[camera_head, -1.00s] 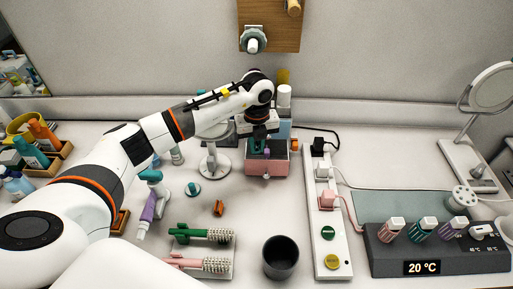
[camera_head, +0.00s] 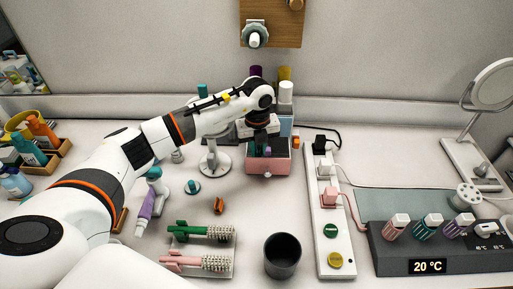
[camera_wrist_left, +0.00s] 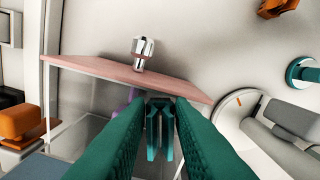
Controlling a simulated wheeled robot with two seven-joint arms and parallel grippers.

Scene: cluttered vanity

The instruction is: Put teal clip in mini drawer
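The mini drawer (camera_head: 268,166) is a small pink-fronted drawer, pulled open, at the back middle of the counter. Its pink front (camera_wrist_left: 100,68) and metal knob cross the left wrist view. My left gripper (camera_head: 262,150) points down into the open drawer, behind that front. In the left wrist view the teal clip (camera_wrist_left: 160,128) sits between the tips of my green-padded fingers (camera_wrist_left: 161,103), which appear closed on it. A purple item (camera_wrist_left: 131,96) shows partly behind the left finger, inside the drawer. The drawer floor under the fingers is mostly hidden. My right gripper is out of view.
A round mirror stand (camera_head: 215,162) is close left of the drawer. Bottles stand behind it. An orange clip (camera_head: 218,206), a teal round item (camera_head: 192,187), brushes on a tray (camera_head: 205,260) and a dark cup (camera_head: 282,256) lie in front. A power strip (camera_head: 330,205) runs along the right.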

